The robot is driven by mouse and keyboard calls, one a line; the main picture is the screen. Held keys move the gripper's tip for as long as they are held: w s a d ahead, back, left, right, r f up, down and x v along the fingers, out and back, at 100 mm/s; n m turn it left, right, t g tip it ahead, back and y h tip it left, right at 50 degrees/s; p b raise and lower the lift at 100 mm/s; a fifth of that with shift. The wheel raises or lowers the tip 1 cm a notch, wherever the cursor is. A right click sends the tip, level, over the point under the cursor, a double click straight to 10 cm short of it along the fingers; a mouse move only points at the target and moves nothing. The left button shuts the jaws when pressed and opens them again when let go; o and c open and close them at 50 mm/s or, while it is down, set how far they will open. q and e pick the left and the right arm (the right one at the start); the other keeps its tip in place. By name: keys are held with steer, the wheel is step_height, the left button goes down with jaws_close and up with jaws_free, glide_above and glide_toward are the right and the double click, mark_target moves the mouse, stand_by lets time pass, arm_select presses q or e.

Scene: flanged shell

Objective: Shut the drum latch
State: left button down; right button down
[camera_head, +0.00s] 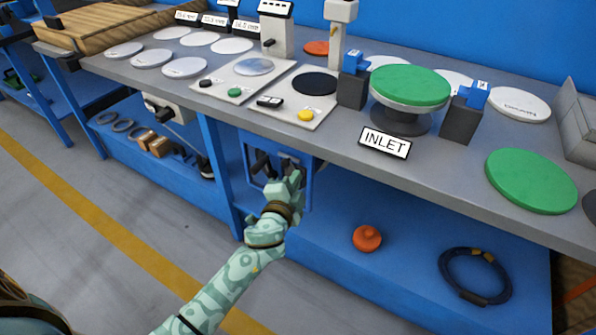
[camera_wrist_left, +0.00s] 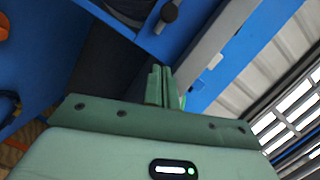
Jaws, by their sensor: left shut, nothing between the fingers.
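My left gripper (camera_head: 292,183) is in front of the bench's edge, close to a blue framed panel (camera_head: 306,195) under the worktop. Its fingers (camera_wrist_left: 160,87) are shut and empty in the left wrist view. Dark levers (camera_head: 262,162) sit on the panel, partly behind the gripper. A black knob or lever (camera_wrist_left: 168,12) shows beyond the fingers in the wrist view, apart from them. No part is labelled as the drum latch, and I cannot tell its position. My right gripper is not in view.
On the grey worktop (camera_head: 440,160), a green-topped flanged part (camera_head: 410,85) stands between two dark blocks with blue tops. A green disc (camera_head: 530,180) lies to the right. The blue lower shelf (camera_head: 400,270) holds an orange knob (camera_head: 367,238) and a dark ring (camera_head: 443,265).

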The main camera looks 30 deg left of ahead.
arm_select(q)
steer(key=v, duration=0.5)
steer(key=shift+s+d+p, duration=0.1)
steer(key=shift+s+p, duration=0.2)
steer(key=shift+p, duration=0.05)
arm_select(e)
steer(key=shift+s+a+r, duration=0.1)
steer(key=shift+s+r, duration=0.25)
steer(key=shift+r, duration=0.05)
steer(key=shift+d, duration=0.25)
arm_select(q)
steer(key=shift+s, duration=0.1)
